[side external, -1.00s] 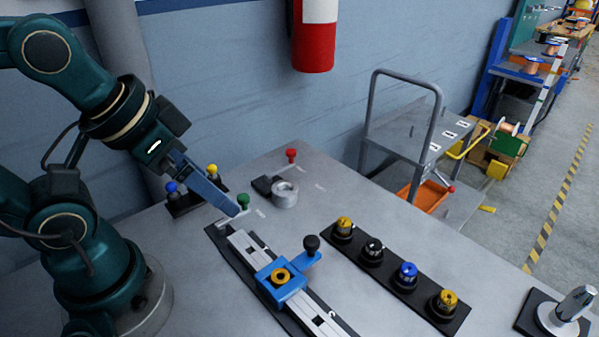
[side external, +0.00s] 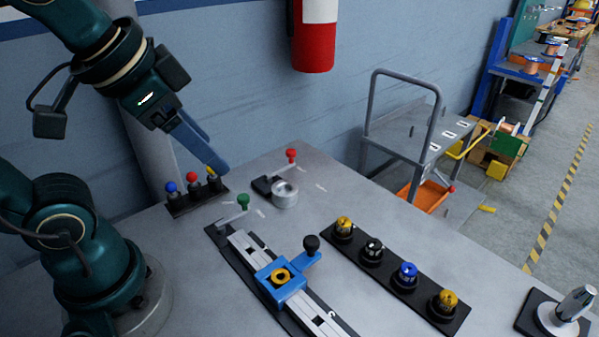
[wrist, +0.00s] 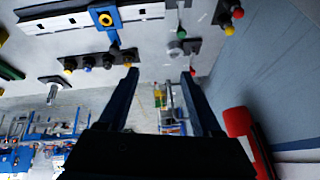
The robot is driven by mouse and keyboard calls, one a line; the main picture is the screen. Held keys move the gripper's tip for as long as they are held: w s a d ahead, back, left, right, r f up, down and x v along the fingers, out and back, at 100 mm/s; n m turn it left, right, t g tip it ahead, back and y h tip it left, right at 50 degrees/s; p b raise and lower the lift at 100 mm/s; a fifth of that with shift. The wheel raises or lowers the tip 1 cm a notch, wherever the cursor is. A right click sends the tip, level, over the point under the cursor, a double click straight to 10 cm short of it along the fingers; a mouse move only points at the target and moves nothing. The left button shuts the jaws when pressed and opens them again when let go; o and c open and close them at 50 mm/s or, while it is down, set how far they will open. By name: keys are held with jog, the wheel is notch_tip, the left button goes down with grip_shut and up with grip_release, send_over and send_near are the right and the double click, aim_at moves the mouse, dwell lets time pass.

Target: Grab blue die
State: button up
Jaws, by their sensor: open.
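A blue-topped round piece (side external: 407,271), which looks like the blue die, sits in a black strip holder (side external: 390,290) on the right half of the table, between a dark piece (side external: 373,247) and a yellow one (side external: 444,300). It also shows small in the wrist view (wrist: 87,68). My gripper (side external: 219,172) is raised at the left, near the stand of coloured knobs, well away from the blue piece. In the wrist view its two fingers (wrist: 160,74) are spread apart with nothing between them.
A stand of blue, red and yellow knobs (side external: 191,190) is at the back left. A rail with a blue slider and black knob (side external: 280,283) lies mid-table. A red-knobbed crank (side external: 291,156) stands behind. A metal post (side external: 574,305) is at front right. The wall and a red cylinder (side external: 313,50) are behind.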

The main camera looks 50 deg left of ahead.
jog(key=w+m+t+y, duration=0.2)
jog(key=w+m, duration=0.5)
jog(key=m, duration=0.2)
jog(key=m+t+h, duration=0.5)
jog(key=m+h, duration=0.2)
jog(key=m, duration=2.2)
send_over(404, 271)
jog(key=f, duration=1.8)
jog(key=shift+s+a, duration=0.15)
jog(key=shift+s, duration=0.2)
jog(key=shift+w+f, duration=0.15)
jog(key=shift+f, duration=0.25)
jog(key=shift+x, duration=2.4)
